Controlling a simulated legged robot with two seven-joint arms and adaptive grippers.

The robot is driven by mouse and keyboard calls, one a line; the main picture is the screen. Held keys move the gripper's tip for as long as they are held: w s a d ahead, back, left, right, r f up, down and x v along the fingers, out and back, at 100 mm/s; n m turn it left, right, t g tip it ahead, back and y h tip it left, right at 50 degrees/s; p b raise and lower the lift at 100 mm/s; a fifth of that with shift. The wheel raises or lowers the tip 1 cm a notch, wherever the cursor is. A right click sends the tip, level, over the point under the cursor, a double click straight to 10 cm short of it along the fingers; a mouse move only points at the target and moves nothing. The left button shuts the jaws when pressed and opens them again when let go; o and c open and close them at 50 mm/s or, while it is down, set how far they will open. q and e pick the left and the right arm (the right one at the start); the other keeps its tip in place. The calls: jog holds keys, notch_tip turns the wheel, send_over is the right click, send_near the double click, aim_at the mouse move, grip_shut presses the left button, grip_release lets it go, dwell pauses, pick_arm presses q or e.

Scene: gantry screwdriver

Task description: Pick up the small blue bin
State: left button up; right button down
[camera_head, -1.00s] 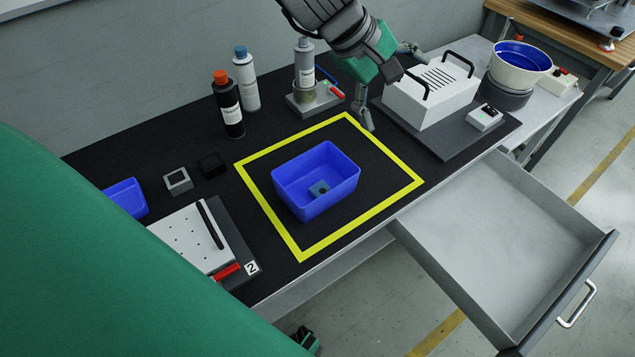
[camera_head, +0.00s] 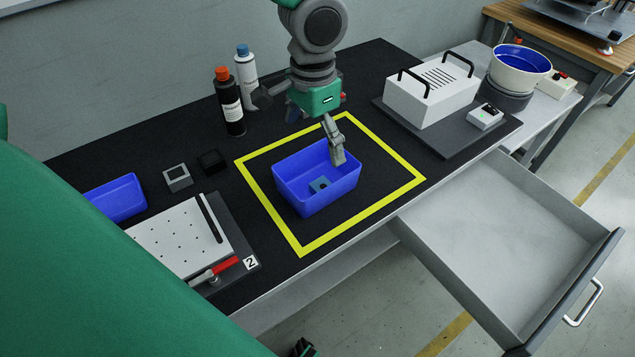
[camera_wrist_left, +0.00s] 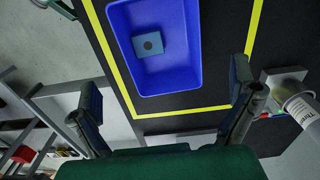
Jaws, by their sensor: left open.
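A blue bin (camera_head: 308,197) stands upright inside a yellow square outline on the black table top, with a small grey-blue block (camera_head: 319,185) in it. A second blue bin (camera_head: 116,200) stands at the left, partly hidden by my green arm. My left gripper (camera_head: 300,130) is over the back of the outlined bin, its fingers spread. One finger overlaps the bin's back right rim in the head view; I cannot tell if it touches. In the left wrist view the bin (camera_wrist_left: 185,75) lies beyond the two open fingers, with nothing held. My right gripper is not seen.
Two bottles (camera_head: 229,102) stand behind the bin at the left. A white box with black handles (camera_head: 432,92) stands at the right. An open drawer (camera_head: 500,235) juts out at the front right. A white perforated plate (camera_head: 180,238) lies at the left.

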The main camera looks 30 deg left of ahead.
aim_at(316, 169)
pick_arm(q)
notch_tip(316, 169, down, 4)
jog(key=shift+r+b, duration=0.2)
jog(key=shift+b, duration=0.1)
jog(key=f, duration=0.1)
jog(key=f+b, duration=0.1)
jog(key=f, duration=0.1)
jog(key=w+f, duration=0.1)
jog(key=f, duration=0.1)
jog(key=shift+f+b, duration=0.2)
jog(key=shift+b, duration=0.1)
jog(key=shift+s+r, duration=0.1)
jog(key=c, duration=0.9)
